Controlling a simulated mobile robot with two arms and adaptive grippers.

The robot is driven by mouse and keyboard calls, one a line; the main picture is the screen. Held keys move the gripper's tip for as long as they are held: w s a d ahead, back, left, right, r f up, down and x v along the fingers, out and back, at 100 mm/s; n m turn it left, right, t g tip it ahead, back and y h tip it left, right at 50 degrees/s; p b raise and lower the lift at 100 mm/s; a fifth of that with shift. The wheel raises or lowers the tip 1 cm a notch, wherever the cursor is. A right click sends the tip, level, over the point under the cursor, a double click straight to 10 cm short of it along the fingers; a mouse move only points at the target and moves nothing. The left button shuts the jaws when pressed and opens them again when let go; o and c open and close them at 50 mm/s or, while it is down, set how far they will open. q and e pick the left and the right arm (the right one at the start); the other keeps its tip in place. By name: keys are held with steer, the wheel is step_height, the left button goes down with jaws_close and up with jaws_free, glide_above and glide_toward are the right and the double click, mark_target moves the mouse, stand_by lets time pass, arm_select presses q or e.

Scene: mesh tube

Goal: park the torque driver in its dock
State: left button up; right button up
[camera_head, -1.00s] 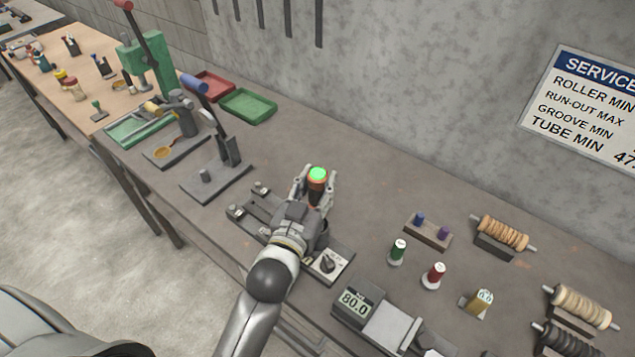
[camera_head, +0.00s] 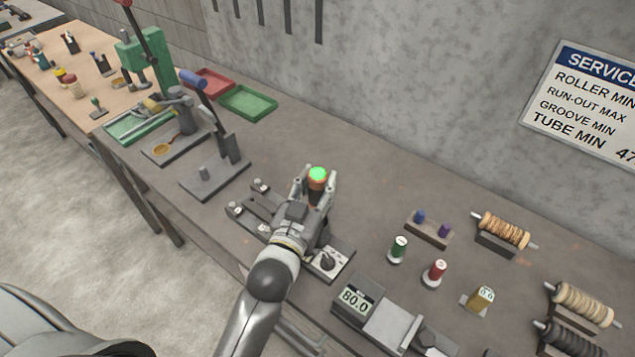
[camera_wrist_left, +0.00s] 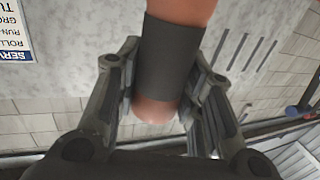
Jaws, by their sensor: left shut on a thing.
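The torque driver (camera_head: 318,183) shows an orange body with a bright green top in the head view. My left gripper (camera_head: 316,190) is shut around it above the bench, and the green end points up. In the left wrist view the driver's dark grey band (camera_wrist_left: 170,58) sits between the two fingers, with orange above and below it. The driver's lower end is hidden behind the gripper in the head view. I cannot make out which thing is the dock. My right gripper is not in view.
A dark fixture with a dial plate (camera_head: 328,262) lies beneath my left arm. A lever press (camera_head: 225,150) stands to the left. Green (camera_head: 397,249) and red (camera_head: 434,273) spools, a block with pegs (camera_head: 429,229) and a display unit (camera_head: 355,301) are on the right. The bench behind the driver is clear.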

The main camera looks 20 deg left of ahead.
mark_target(314, 208)
arm_select(q)
steer(key=shift+f+b, duration=0.4)
steer(key=shift+f, duration=0.2)
stand_by(0.6)
steer(key=shift+f+b, duration=1.2)
steer(key=shift+f, duration=0.6)
stand_by(1.3)
steer(key=o, duration=1.2)
steer(key=shift+f, duration=0.2)
steer(key=s, duration=1.2)
steer(key=shift+a+r, duration=0.2)
steer(key=shift+a, duration=0.1)
steer(key=shift+f, duration=0.1)
